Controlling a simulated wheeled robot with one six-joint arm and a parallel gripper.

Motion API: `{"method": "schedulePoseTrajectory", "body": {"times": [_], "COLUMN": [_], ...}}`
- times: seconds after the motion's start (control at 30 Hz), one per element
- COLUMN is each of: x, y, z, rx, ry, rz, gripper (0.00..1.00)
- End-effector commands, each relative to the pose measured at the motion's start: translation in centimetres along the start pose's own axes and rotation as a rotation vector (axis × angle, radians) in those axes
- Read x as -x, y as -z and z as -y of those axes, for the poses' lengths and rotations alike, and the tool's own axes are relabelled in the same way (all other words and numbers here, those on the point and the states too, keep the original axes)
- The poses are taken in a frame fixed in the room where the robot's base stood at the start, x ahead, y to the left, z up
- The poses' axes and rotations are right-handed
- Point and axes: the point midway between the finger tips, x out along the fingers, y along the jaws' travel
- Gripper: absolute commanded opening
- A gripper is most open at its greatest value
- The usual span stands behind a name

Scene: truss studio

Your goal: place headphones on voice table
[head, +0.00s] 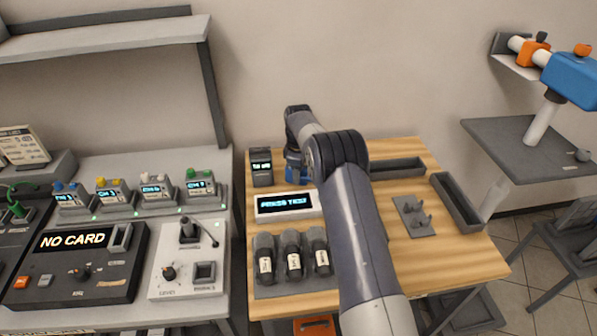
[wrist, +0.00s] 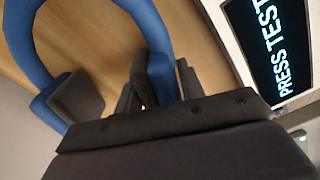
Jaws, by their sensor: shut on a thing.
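The blue headphones (head: 292,168) show as a small blue patch beside my arm in the head view, mostly hidden behind it. In the wrist view the blue headband (wrist: 150,20) arches across the upper left, with a dark ear pad (wrist: 76,97) at its left end. My gripper (wrist: 160,85) is shut on the headphones at the other side of the band. A wooden-topped table (head: 460,250) lies below my arm; no label shows which table is the voice table. I cannot tell whether the headphones touch the wood.
A "PRESS TEST" display (head: 289,205), a small dark box (head: 261,167) and several dark microphones (head: 292,255) stand on the left of the wooden top. A hook plate (head: 414,216) and grey trays (head: 458,202) are at right. Bare wood lies at front right.

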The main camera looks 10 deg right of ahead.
Motion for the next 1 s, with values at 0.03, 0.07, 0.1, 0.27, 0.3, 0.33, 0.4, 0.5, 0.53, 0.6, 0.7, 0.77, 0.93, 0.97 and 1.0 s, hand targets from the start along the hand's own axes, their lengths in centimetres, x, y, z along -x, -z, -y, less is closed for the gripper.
{"method": "schedulePoseTrajectory", "body": {"times": [0.03,0.07,0.1,0.27,0.3,0.33,0.4,0.5,0.53,0.6,0.7,0.77,0.93,0.97,1.0], "x": [0.0,0.0,0.0,-0.1,-0.2,-0.3,-0.3,-0.3,-0.3,-0.3,-0.3,-0.3,0.3,0.5,1.0], "y": [0.0,0.0,0.0,0.0,0.0,0.0,0.0,0.0,0.0,0.0,0.0,0.0,0.0,0.0,0.0], "z": [-0.1,-0.1,-0.1,0.0,0.0,0.0,0.0,0.0,0.0,0.0,0.0,0.0,0.0,-0.1,-0.1], "rx": [0.0,0.0,0.0,0.0,0.0,0.0,0.0,0.0,0.0,0.0,0.0,0.0,0.0,0.0,0.0], "ry": [-0.002,-0.002,-0.002,-0.002,-0.001,-0.001,0.0,0.0,0.0,0.0,0.0,0.0,-0.001,-0.002,-0.002], "rz": [-0.001,-0.001,-0.001,-0.001,-0.001,-0.001,0.0,0.0,0.0,0.0,0.0,0.0,-0.001,-0.001,-0.001], "gripper": [0.02,0.02,0.02,0.02,0.02,0.02,0.42,0.5,0.53,0.58,0.59,0.59,0.59,0.59,0.59]}}
